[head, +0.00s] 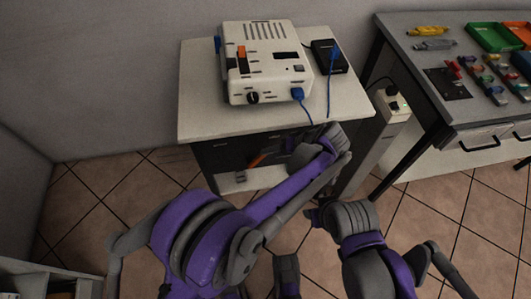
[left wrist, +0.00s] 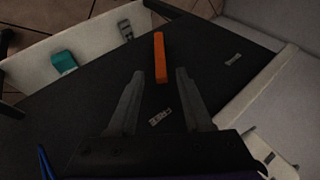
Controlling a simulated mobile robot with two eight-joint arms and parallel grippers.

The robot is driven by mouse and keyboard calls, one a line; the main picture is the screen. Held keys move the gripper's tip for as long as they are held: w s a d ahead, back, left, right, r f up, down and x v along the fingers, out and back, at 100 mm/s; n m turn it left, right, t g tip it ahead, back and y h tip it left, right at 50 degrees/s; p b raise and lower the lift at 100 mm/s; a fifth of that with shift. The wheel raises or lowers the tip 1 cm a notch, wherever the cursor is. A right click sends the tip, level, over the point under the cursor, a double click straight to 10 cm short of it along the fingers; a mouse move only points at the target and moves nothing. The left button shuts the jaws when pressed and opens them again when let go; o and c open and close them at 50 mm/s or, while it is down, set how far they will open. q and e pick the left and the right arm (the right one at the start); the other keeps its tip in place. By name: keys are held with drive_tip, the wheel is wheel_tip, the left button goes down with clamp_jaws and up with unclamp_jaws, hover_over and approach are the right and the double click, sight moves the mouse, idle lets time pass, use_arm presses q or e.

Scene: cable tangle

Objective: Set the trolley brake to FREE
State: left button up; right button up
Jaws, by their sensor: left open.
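The trolley (head: 200,122) has a pale top and a dark front panel (left wrist: 90,90). An orange lever (left wrist: 160,57) is on that panel, and part of it shows in the head view (head: 262,158). I take it to be the brake. Two small pale labels lie on either side of it, one to its right (left wrist: 232,59) and one nearer my fingers (left wrist: 160,117); I cannot read them. My left gripper (left wrist: 156,84) is open and empty, with the lever beyond and between its fingertips. I see no contact. My right gripper is not clearly visible.
A white device (head: 267,72) with blue cables and a black box (head: 330,57) stand on the trolley. One blue cable hangs over its front edge. A workbench (head: 400,50) with trays and tools is at right.

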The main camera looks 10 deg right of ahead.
use_arm(q)
drive_tip(key=v, duration=0.5)
drive_tip(key=shift+p, duration=0.35)
